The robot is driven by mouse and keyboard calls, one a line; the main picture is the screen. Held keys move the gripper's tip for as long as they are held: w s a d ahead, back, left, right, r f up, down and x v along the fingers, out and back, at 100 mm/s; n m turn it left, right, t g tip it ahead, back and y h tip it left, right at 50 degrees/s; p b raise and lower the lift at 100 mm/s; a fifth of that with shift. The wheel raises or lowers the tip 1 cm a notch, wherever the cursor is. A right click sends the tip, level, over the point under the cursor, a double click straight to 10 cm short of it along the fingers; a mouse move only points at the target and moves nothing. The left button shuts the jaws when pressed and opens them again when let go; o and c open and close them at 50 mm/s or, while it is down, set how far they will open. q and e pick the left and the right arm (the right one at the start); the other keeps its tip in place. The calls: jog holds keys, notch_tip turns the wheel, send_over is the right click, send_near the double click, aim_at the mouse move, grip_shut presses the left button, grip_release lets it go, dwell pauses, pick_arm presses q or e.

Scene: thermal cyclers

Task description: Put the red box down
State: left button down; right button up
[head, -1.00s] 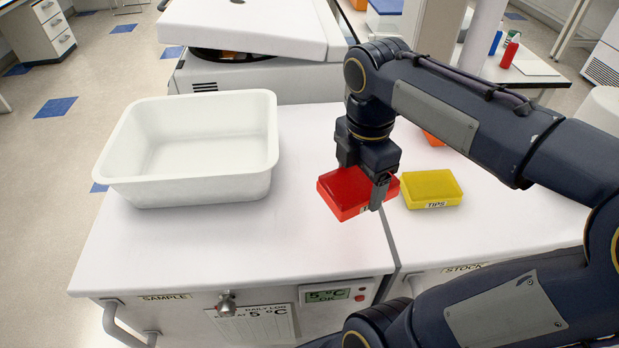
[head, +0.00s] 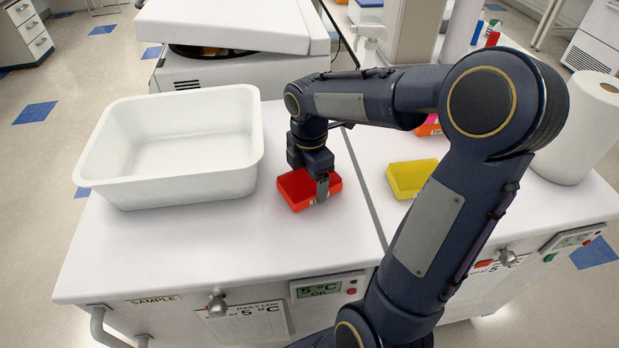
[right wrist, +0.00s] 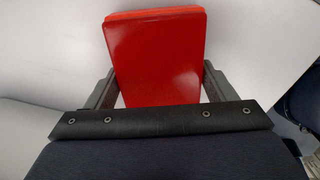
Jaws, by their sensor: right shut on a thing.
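The red box (head: 297,190) is in the head view, at or just above the white top of the left bench (head: 240,243), right of the white tub. I cannot tell for sure whether its underside touches the bench. My right gripper (head: 308,188) is over it from above, shut on its sides. In the right wrist view the red box (right wrist: 158,60) fills the space between the two fingers (right wrist: 160,90). My left gripper is not in view.
An empty white tub (head: 170,150) stands left of the red box. A yellow box (head: 409,177) is to the right, across the seam between benches. A paper roll (head: 580,130) stands at the far right.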

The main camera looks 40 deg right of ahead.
jog(key=shift+f, duration=0.15)
jog(key=o, duration=1)
jog(key=shift+o, duration=0.2)
